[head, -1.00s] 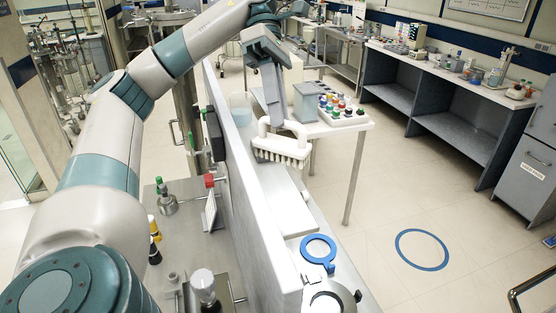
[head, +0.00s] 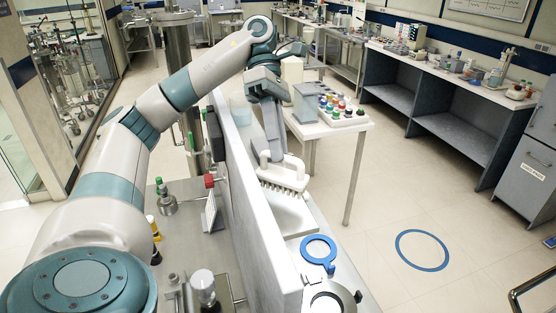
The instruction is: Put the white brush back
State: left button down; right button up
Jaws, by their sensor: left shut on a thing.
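The white brush (head: 283,177) is in the head view near the middle, with its handle up and its bristles pointing down. My left gripper (head: 274,150) reaches over the grey dividing wall from the left and is shut on the brush's handle. The brush is over the light ledge on the right side of the wall. I cannot tell whether its bristles touch the ledge. My right gripper does not show.
The grey wall (head: 247,200) runs along the brush's left. A blue ring (head: 319,250) lies nearer on the ledge. A white table (head: 318,128) with several coloured-cap bottles (head: 340,106) stands just beyond.

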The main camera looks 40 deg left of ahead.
aim_at(280, 173)
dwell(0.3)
pick_arm(q)
jog(key=shift+f, duration=1.75)
jog(key=shift+f, duration=0.2)
jog(key=c, duration=1.8)
grip_release()
jog(key=shift+r, duration=0.1)
